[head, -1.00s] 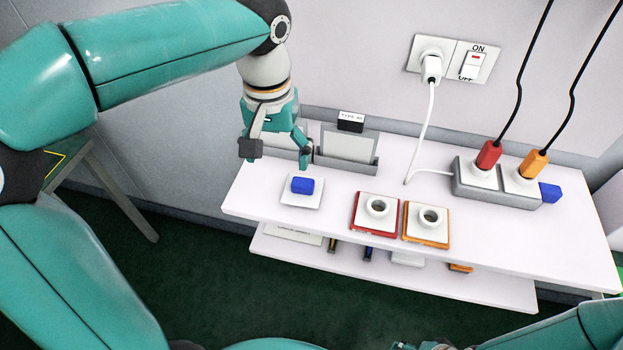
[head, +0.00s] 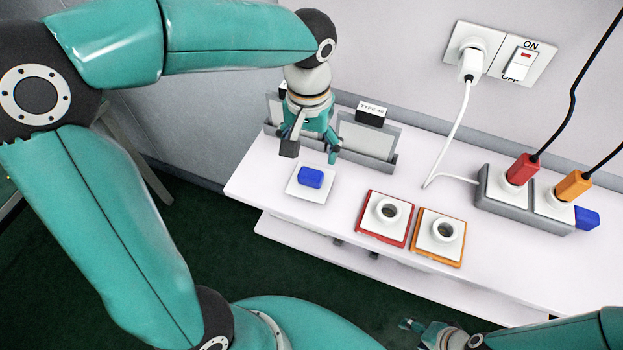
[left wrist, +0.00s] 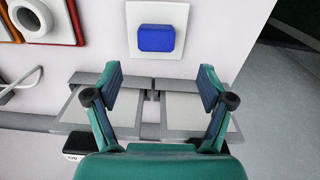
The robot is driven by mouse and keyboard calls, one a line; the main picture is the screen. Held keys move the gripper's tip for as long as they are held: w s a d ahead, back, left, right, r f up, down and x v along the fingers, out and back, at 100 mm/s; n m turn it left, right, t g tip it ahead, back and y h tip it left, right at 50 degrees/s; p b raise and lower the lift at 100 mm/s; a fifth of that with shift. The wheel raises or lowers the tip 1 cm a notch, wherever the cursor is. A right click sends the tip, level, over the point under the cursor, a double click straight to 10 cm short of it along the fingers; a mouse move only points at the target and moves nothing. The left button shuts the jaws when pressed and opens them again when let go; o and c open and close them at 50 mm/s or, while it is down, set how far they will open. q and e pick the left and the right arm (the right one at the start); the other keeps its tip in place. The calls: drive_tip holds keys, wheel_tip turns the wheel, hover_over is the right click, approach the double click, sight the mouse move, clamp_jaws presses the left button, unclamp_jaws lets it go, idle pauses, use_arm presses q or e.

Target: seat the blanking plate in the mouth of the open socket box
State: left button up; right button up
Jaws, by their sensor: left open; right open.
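A white square plate (head: 297,190) with a blue block (head: 311,178) on it lies at the left of the table. In the left wrist view the plate (left wrist: 146,14) and block (left wrist: 156,38) lie beyond the fingertips. I take this as the blanking plate, but cannot be sure. My left gripper (head: 311,153) is open and empty, above the table just behind the plate, not touching it. The left wrist view shows its spread fingers (left wrist: 160,78). My right gripper (head: 408,325) is open at the bottom edge, partly cut off. I cannot pick out an open socket box mouth.
A grey rack with upright grey panels (head: 368,138) stands behind the plate. Red-edged (head: 384,218) and orange-edged (head: 438,236) ring units sit mid-table. A power strip (head: 525,212) with red and orange plugs is at the right. A wall socket with switch (head: 518,65) is above.

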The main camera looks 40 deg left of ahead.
sight(311, 174)
use_arm(q)
wheel_tip(311, 174, down, 2)
drive_tip(key=shift+f, duration=0.2)
drive_tip(key=shift+s+d+f, duration=0.15)
drive_tip(key=shift+d+f, duration=0.05)
drive_tip(key=shift+f, duration=1.1)
drive_tip(key=shift+s+d+f, duration=0.1)
drive_tip(key=shift+d+f, duration=0.05)
drive_tip(key=shift+f, duration=1.1)
drive_tip(key=c, duration=1.3)
drive_tip(key=shift+o, duration=0.2)
drive_tip(key=shift+r, duration=0.15)
wheel_tip(311, 174, up, 20)
drive_tip(key=p, duration=0.1)
drive_tip(key=shift+p, duration=0.3)
